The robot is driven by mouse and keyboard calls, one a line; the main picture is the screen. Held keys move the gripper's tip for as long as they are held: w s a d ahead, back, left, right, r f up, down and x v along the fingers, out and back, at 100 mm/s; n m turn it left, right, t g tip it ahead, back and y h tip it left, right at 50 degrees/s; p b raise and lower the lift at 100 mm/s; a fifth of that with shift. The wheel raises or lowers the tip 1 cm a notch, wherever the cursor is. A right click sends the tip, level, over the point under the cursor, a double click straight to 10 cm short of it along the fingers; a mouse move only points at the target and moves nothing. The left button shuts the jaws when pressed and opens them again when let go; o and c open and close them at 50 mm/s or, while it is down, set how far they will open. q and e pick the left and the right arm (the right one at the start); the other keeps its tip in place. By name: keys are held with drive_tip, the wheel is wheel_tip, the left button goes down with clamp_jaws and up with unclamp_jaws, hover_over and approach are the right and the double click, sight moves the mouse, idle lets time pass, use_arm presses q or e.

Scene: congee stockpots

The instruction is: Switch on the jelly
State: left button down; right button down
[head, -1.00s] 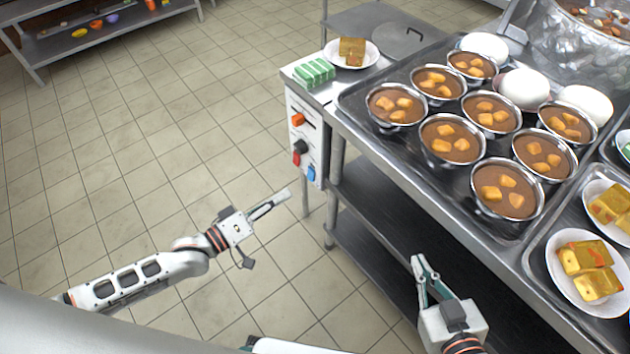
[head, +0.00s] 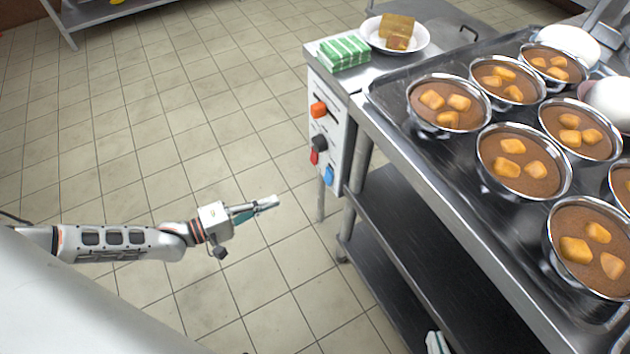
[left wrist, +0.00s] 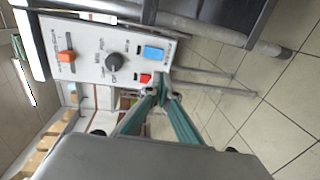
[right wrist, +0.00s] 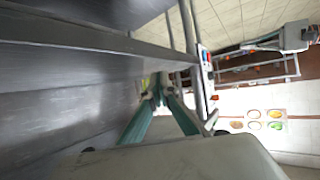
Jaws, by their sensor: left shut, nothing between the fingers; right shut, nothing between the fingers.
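A white control panel (head: 326,137) is on the end of the metal counter. It carries an orange slider knob (head: 318,109), a black dial (head: 319,142), a red switch (head: 314,157) and a blue switch (head: 329,175). The left wrist view shows the same orange knob (left wrist: 66,56), dial (left wrist: 114,62), red switch (left wrist: 145,78) and blue switch (left wrist: 153,53) sideways; the labels are too small to read surely. My left gripper (head: 272,202) is shut and empty, apart from the panel, left of and below it. My right gripper (right wrist: 157,94) is shut and empty beside the counter's shelves.
Metal bowls of brown congee with orange cubes (head: 520,163) fill the tray (head: 385,92) on the counter. A green-striped stack (head: 344,53) and a plate (head: 420,40) of yellow blocks sit above the panel. The tiled floor (head: 150,150) left of the counter is clear.

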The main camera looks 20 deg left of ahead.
use_arm(q)
drive_tip(key=b, duration=0.2)
approach(326, 181)
drive_tip(key=x, duration=0.5)
drive_tip(key=shift+w+d+f, duration=0.1)
drive_tip(key=shift+d+f, duration=0.05)
drive_tip(key=shift+f, duration=0.15)
drive_tip(key=shift+w+d, duration=0.2)
drive_tip(key=shift+w, duration=0.1)
drive_tip(key=shift+w+d+r, duration=0.1)
drive_tip(key=shift+w+d, duration=0.15)
drive_tip(key=shift+w, duration=0.05)
use_arm(e)
drive_tip(key=shift+w+a+r+m+t+y, duration=0.35)
drive_tip(key=shift+w+a+r, duration=0.25)
drive_tip(key=shift+a+r, duration=0.3)
drive_tip(key=shift+d, duration=0.1)
